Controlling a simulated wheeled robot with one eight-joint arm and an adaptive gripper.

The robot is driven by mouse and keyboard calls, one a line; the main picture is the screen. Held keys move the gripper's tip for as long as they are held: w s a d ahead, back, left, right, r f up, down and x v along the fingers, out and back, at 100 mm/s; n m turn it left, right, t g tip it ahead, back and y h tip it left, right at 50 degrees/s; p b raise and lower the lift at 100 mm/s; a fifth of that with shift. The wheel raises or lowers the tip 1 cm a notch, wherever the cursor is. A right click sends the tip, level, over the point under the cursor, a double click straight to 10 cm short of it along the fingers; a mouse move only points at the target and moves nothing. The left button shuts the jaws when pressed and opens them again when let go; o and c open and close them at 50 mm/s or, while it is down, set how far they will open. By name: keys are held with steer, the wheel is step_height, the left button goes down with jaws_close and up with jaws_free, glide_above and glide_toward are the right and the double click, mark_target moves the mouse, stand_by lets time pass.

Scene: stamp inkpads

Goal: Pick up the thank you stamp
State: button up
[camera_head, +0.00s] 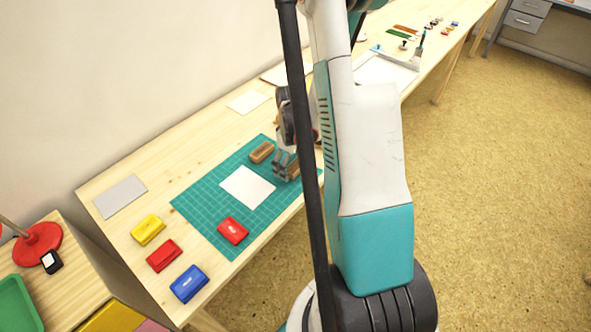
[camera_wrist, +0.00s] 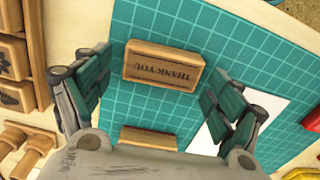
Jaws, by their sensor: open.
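The thank you stamp (camera_wrist: 162,66) is a wooden block lettered "THANK YOU" on its upper face, lying on the teal cutting mat (camera_wrist: 150,102). In the wrist view it lies between the spread fingers of my gripper (camera_wrist: 155,74), with a gap on each side. In the head view the stamp (camera_head: 294,171) is partly hidden behind my gripper (camera_head: 282,165) and arm, near the mat's right end. My gripper is open and empty. A second wooden block (camera_wrist: 148,138) lies beside the stamp, partly covered by my gripper's body; the head view shows it (camera_head: 261,152) towards the wall.
A white paper (camera_head: 247,187) and a red inkpad (camera_head: 232,231) lie on the mat. Yellow (camera_head: 148,230), red (camera_head: 164,256) and blue (camera_head: 189,284) inkpads stand on the table to the left. Wooden pieces (camera_wrist: 15,60) lie at the wrist view's left.

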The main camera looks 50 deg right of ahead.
mark_target(292, 164)
steer(key=c, duration=1.1)
steer(key=shift+c, duration=0.2)
step_height(292, 164, up, 20)
steer(key=p, duration=0.7)
